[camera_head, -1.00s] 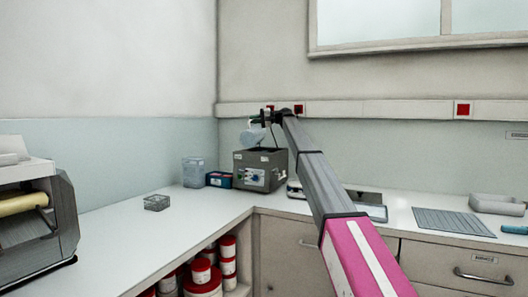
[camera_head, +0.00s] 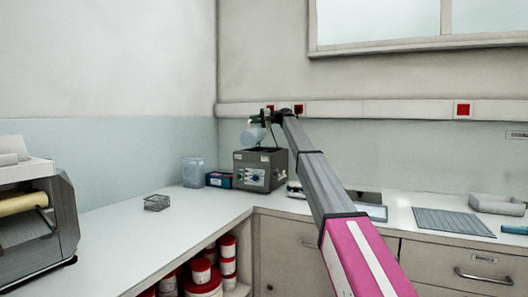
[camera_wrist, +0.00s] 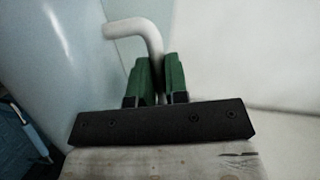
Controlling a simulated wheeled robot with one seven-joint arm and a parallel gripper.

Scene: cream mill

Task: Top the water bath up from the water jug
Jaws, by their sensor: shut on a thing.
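The water bath (camera_head: 262,172) is a dark grey box with dials on its front, standing on the counter at the back corner. My gripper (camera_head: 262,120) is above it, at the end of my outstretched arm. It holds the water jug (camera_head: 252,135), a pale translucent bluish vessel, tilted over the bath. In the wrist view my gripper's green fingers (camera_wrist: 158,78) are shut on the pale bent handle of the jug (camera_wrist: 140,30). The jug's smooth body fills the left of that view. The bath's inside and any water stream cannot be made out.
A clear container (camera_head: 193,172) and a blue-and-dark box (camera_head: 219,180) stand left of the bath. A wire basket (camera_head: 157,202) sits nearer on the counter. A ribbed mat (camera_head: 453,222) and a grey tray (camera_head: 497,203) lie right. The left counter is mostly clear.

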